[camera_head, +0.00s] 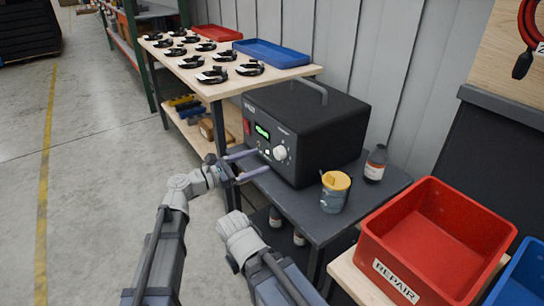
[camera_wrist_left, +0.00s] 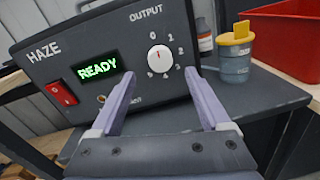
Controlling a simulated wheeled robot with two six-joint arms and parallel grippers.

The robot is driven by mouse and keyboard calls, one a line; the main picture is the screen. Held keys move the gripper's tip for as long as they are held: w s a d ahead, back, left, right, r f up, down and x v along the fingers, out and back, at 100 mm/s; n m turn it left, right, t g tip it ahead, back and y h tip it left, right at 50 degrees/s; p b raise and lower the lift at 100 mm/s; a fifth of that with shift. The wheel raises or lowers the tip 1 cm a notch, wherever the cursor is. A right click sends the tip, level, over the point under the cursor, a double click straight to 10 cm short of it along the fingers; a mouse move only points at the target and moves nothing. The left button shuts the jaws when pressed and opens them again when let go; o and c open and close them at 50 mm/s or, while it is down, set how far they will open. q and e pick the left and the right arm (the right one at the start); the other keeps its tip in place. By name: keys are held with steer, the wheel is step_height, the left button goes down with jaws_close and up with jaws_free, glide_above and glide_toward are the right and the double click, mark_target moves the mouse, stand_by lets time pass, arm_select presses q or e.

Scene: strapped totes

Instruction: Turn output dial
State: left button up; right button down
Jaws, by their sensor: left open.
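The output dial is a white round knob (camera_head: 280,152) on the front of a black HAZE machine (camera_head: 318,130). In the left wrist view the dial (camera_wrist_left: 159,59) has numbers around it, and its small red mark points up, near the 0. The green display (camera_wrist_left: 97,67) reads READY. My left gripper (camera_head: 262,161) is open in front of the panel. In the left wrist view its fingertips (camera_wrist_left: 160,77) are spread to either side of and below the dial, with nothing between them. Contact with the panel cannot be told. My right gripper is not in view.
A red switch (camera_wrist_left: 61,93) is left of the display. A red REPAIR tote (camera_head: 395,275) is at right. Open floor lies at left.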

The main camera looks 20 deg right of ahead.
mark_target(276, 154)
arm_select(q)
steer(key=x, duration=0.6)
steer(key=shift+a, duration=0.1)
jaws_close()
stand_by(0.6)
